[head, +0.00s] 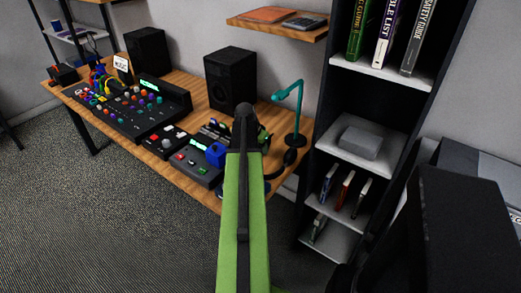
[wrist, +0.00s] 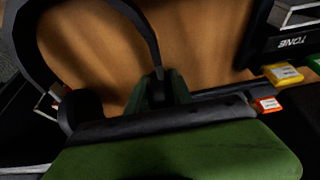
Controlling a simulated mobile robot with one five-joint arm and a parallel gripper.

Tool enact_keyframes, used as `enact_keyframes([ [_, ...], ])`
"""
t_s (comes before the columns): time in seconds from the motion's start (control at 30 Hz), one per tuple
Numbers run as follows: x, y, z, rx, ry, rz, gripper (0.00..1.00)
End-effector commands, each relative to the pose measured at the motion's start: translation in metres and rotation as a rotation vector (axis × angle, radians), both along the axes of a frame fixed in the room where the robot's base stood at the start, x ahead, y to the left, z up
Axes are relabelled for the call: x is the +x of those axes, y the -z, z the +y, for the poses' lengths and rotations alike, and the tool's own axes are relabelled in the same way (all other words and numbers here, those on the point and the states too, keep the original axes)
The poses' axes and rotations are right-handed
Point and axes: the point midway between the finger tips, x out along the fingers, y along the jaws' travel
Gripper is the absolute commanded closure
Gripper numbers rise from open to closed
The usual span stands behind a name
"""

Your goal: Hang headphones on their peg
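The black headphones lie over the wooden desk; their curved band (wrist: 146,28) and one ear cup (wrist: 82,108) show at the left of the wrist view. In the head view my arm hides the fingers and most of the headphones. A teal stand (head: 298,105) with a bent top, possibly the peg, stands upright behind the headphones.
The desk (head: 205,100) holds a mixer (head: 135,108), small control boxes (head: 190,160) and two black speakers (head: 230,78). A dark shelf unit (head: 365,153) stands close at the right. A wooden wall shelf (head: 280,28) is above. Colored keys (wrist: 285,73) lie right of my gripper.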

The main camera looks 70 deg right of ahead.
Motion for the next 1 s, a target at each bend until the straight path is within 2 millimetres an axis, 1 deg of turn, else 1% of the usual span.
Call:
enact_keyframes([
  [0.03, 0.000, 0.000, 0.000, 0.000, 0.000, 0.000, 0.68],
  [0.17, 0.000, 0.000, 0.000, 0.000, 0.000, 0.000, 0.51],
  [0.47, -0.001, 0.001, 0.000, 0.000, 0.001, 0.000, 0.51],
  [0.57, 0.000, -0.005, 0.001, 0.000, 0.001, 0.000, 0.51],
  [0.67, 0.000, -0.017, 0.005, 0.000, 0.000, 0.000, 0.51],
  [0.77, 0.003, -0.034, 0.011, 0.000, 0.000, 0.000, 0.51],
  [0.87, 0.008, -0.057, 0.016, 0.000, 0.001, 0.000, 0.51],
  [1.0, 0.012, -0.090, 0.030, 0.000, 0.000, 0.000, 0.51],
])
